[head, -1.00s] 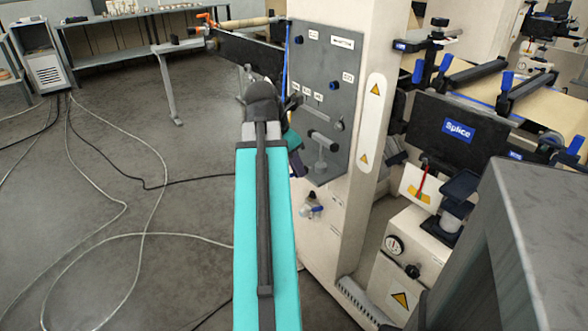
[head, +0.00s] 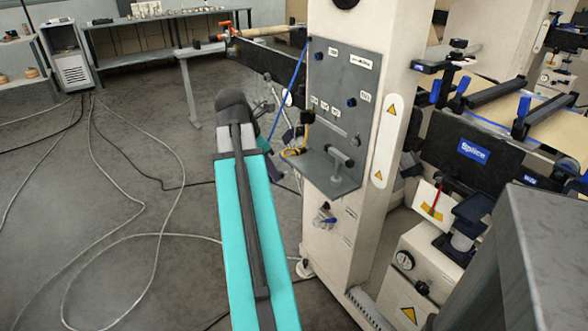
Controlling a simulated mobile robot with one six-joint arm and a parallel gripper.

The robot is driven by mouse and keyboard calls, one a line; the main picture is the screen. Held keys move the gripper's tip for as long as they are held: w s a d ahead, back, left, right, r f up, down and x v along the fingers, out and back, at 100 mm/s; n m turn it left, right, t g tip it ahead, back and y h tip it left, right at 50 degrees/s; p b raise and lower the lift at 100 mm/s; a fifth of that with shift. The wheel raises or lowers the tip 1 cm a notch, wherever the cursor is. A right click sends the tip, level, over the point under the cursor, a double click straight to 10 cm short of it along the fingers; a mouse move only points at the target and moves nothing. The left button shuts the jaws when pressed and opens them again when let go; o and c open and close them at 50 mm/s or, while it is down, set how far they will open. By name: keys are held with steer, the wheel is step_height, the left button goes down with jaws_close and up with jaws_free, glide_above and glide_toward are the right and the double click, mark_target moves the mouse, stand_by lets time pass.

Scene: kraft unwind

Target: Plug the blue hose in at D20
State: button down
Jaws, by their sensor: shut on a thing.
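The blue hose (head: 287,92) runs in a taut slant from the upper left edge of the grey panel (head: 349,108) down to the end of my arm. My gripper (head: 284,122) is small and partly hidden behind my wrist, left of the panel. It is shut on the blue hose's lower end, though the grip itself is hard to make out. The panel carries several small white labels, too small to read, so I cannot tell which port is D20.
A yellow hose (head: 296,151) loops at the panel's lower left edge. A grey T-shaped part (head: 341,158) stands out over the panel's bottom ledge. A white machine column (head: 390,120) is right of the panel. Cables (head: 140,210) lie on the open floor at left.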

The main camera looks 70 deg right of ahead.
steer(key=w+a+r+p, duration=0.3)
steer(key=w+a+p, duration=0.2)
steer(key=w+a, duration=0.6)
steer(key=w+a+r+p, duration=0.4)
steer(key=w+a+p, duration=0.2)
steer(key=w+a, duration=0.5)
steer(key=w+a+r+p, duration=0.1)
steer(key=w+a+p, duration=0.2)
steer(key=a, duration=0.6)
steer(key=w+a+r+p, duration=0.2)
steer(key=w+a, duration=0.3)
steer(key=a, duration=0.4)
steer(key=w+a+r+p, duration=0.1)
steer(key=w+a+p, duration=0.3)
steer(key=a, duration=0.6)
steer(key=shift+w+r+p, duration=0.25)
steer(key=shift+w+p, duration=0.15)
steer(key=shift+w, duration=0.1)
steer(key=shift+s+a, duration=0.1)
steer(key=shift+s, duration=0.05)
